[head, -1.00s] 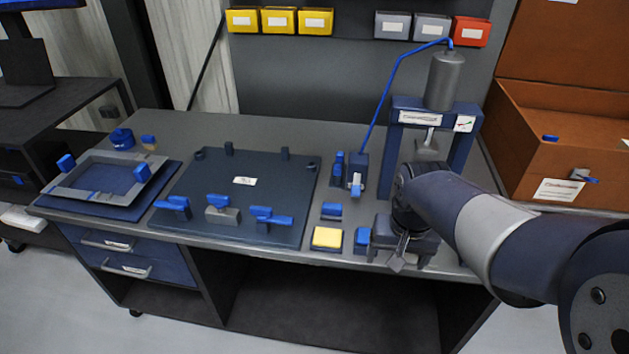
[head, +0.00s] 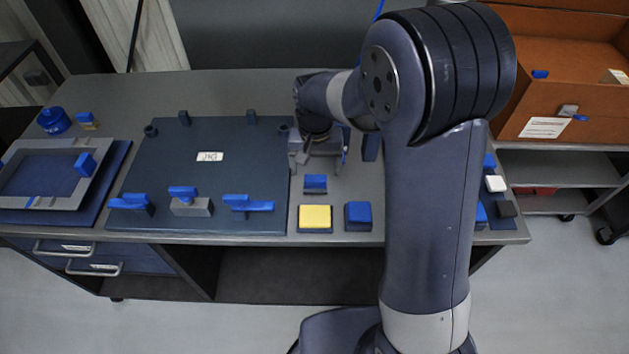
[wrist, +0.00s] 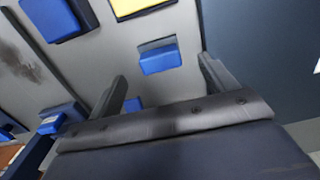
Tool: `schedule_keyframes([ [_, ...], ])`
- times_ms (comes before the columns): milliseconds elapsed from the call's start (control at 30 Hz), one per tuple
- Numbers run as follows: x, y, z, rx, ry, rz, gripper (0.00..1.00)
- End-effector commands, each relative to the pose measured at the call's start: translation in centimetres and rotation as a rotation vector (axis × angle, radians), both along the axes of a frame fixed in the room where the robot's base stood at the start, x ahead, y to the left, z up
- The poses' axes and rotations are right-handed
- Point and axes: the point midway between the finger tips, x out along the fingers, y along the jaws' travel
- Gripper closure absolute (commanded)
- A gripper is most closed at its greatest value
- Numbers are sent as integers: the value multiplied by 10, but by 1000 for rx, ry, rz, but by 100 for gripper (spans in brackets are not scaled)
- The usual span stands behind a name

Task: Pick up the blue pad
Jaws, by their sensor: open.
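Two blue pieces lie near the bench's front edge in the head view, and I cannot tell for sure which is the blue pad. A larger square blue pad (head: 358,214) sits right of a yellow pad (head: 315,217). A smaller blue block (head: 315,183) lies behind the yellow pad. My gripper (head: 316,162) is open and empty, just behind the smaller block. In the wrist view, my open fingers (wrist: 162,69) point towards the smaller block (wrist: 160,58). The larger blue pad (wrist: 60,18) shows at upper left there, and part of the yellow pad (wrist: 140,5) at the top.
A dark fixture plate (head: 210,165) with several blue-handled clamps lies left of the pads. A grey frame (head: 75,189) lies at far left. My arm hides much of the bench's right side. An orange-brown box (head: 560,100) stands at the right.

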Motion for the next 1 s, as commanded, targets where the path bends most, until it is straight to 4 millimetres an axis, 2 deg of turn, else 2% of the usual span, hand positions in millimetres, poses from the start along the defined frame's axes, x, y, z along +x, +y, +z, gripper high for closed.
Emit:
schedule_keyframes([
  [400,2,0,-49,-1,2,0,20],
  [667,3,0,-53,0,-1,0,20],
  [1000,3,0,-52,0,-1,0,46],
])
